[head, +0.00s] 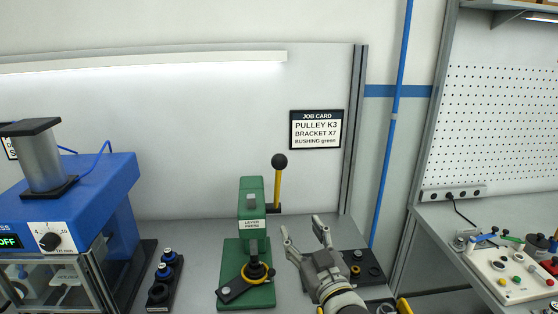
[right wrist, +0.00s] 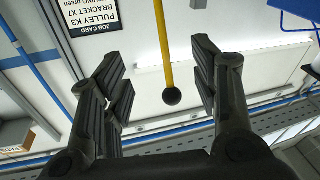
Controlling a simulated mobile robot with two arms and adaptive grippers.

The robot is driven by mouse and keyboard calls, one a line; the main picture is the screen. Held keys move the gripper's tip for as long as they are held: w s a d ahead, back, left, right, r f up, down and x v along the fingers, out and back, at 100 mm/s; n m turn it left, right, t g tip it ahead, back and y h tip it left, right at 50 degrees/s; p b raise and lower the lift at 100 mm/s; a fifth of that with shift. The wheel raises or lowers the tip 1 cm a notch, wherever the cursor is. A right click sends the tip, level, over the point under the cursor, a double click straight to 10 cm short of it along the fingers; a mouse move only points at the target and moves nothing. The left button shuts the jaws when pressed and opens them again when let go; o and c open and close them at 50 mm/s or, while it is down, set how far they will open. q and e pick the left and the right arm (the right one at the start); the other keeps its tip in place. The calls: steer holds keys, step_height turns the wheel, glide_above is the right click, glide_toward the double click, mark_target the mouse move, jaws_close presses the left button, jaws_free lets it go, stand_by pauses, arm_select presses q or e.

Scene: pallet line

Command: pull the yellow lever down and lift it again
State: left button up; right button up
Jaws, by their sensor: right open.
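The yellow lever (head: 278,188) stands upright at the right side of the green lever press (head: 252,200), with a black ball knob (head: 280,161) on top. My right gripper (head: 302,226) is open and empty, below and to the right of the lever in the head view. In the right wrist view, which is upside down, the yellow lever (right wrist: 162,45) and its knob (right wrist: 172,97) show in the gap between the fingers (right wrist: 157,60), apparently beyond them and not touched. My left gripper is not in view.
A dark bracket with a yellow-ringed part (head: 255,272) sits on the press base. A blue press (head: 75,210) and a dark rack (head: 164,284) stand left. A black tray (head: 372,262) lies behind the right gripper. A job card (head: 316,129) hangs on the back panel.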

mark_target(282, 168)
step_height(282, 168, up, 9)
steer(key=w+a+n+t+y, duration=0.1)
steer(key=a+t+y, duration=0.1)
steer(key=t, duration=0.1)
steer(key=p+x, duration=0.4)
steer(key=x, duration=0.5)
steer(key=shift+w+d+r, duration=0.1)
steer(key=shift+w+r, duration=0.3)
steer(key=shift+w, duration=0.45)
jaws_close()
